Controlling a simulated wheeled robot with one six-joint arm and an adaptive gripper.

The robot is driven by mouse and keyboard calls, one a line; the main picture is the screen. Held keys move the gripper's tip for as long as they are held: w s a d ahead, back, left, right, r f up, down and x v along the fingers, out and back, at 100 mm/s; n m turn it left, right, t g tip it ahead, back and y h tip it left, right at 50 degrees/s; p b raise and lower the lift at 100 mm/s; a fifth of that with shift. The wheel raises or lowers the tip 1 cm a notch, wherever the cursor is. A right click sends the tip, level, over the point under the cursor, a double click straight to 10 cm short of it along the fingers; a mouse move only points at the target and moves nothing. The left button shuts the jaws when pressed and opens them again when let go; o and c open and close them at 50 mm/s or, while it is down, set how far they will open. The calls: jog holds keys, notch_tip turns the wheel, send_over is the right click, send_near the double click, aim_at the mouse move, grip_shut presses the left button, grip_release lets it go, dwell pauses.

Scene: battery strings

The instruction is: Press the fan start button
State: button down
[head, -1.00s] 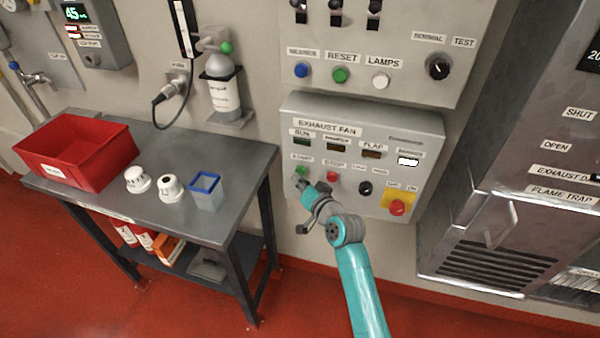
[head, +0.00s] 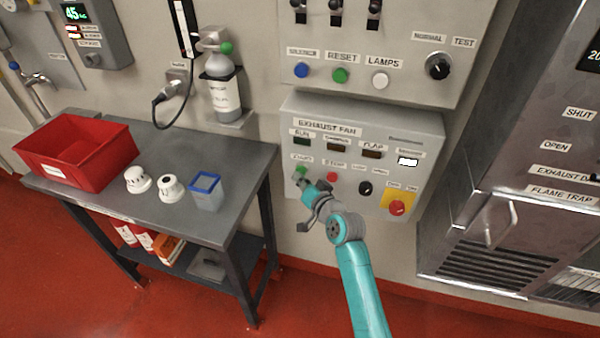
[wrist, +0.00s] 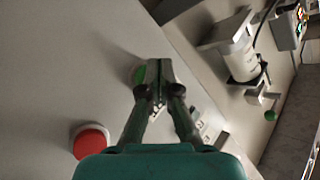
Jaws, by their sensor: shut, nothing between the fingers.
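The exhaust fan panel (head: 412,160) is a grey box on the wall. Its green start button (head: 301,170) is at the left of the lower row, with the red stop button (head: 332,176) to its right. My gripper (head: 304,184) is shut and empty, just below the start button in the head view. In the wrist view the shut fingertips (wrist: 160,66) overlap the right side of the green button (wrist: 138,75). I cannot tell whether they touch it. The red button (wrist: 91,141) is at lower left there. The RUN window (head: 301,141) looks dark.
A black knob (head: 365,188) and a red button on a yellow plate (head: 397,208) are farther right on the panel. A grey table (head: 240,160) with a red bin (head: 105,170) stands at left. A metal cabinet (head: 490,170) stands at right.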

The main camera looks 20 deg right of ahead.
jog(key=shift+w+d, duration=0.25)
jog(key=shift+w, duration=0.1)
dwell(0.5)
jog(key=shift+s, duration=0.1)
jog(key=shift+s+a, duration=0.65)
jog(key=shift+s, duration=0.15)
jog(key=shift+s+a, duration=0.75)
jog(key=shift+s, duration=0.3)
jog(key=shift+s+a, duration=0.7)
jog(key=shift+s, duration=0.3)
